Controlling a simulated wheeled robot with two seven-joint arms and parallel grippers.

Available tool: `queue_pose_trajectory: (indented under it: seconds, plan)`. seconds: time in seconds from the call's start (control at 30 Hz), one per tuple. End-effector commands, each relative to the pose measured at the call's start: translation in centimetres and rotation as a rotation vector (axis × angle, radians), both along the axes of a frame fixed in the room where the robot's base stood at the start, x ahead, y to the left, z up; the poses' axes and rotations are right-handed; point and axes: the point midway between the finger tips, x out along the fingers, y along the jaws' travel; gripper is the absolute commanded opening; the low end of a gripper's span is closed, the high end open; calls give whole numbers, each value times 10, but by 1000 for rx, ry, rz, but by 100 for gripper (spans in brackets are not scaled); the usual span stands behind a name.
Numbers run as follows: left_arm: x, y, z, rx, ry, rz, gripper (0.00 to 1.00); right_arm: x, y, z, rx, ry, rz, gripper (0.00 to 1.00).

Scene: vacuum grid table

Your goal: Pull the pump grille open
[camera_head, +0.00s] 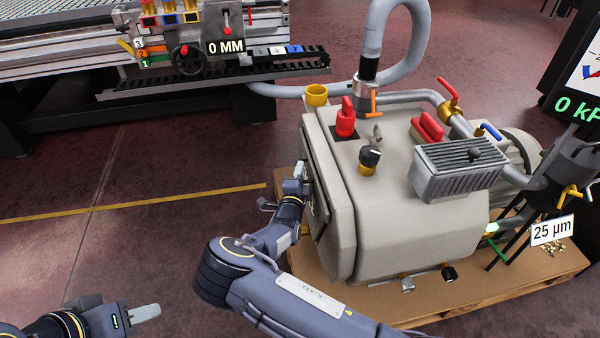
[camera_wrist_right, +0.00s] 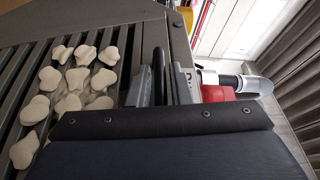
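The beige pump (camera_head: 390,190) stands on a wooden pallet in the head view. Its grille (camera_head: 318,215) is on the left face, seen nearly edge-on and partly hidden by my right arm. My right gripper (camera_head: 300,185) is at that face. In the right wrist view the grille's dark slats (camera_wrist_right: 45,50) carry several pale lumps. There the dark upright handle (camera_wrist_right: 158,72) stands between the two fingers of my right gripper (camera_wrist_right: 160,88), which sit close against it on both sides. My left gripper (camera_head: 145,313) is low at the left, empty; its finger spacing is unclear.
The pallet (camera_head: 430,312) extends in front of the pump. A grey hose (camera_head: 405,55) rises from the pump's top. A machine table with a "0 MM" display (camera_head: 226,47) stands at the back left. The floor left of the pump, with a yellow line (camera_head: 150,202), is clear.

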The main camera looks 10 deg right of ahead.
Motion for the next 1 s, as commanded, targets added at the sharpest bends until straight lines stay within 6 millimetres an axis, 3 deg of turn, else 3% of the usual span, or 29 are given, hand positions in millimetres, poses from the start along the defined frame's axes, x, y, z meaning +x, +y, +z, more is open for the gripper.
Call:
queue_pose_trajectory:
  seconds: [0.13, 0.57, 0.77, 1.0]
  plan:
    - [0, 0, 0, 0, 0, 0, 36, 0, 0, 0, 0, 0, 0, 0]
    - [0, 0, -2, 0, 0, 0, 36, 0, 5, -1, 2, -1, 0, 0]
    - [0, 0, -8, 0, 0, 0, 36, 0, 26, -7, 4, 0, 3, 0]
    - [0, 0, -26, 0, 0, 0, 36, 0, 72, -26, 6, -1, 5, 0]
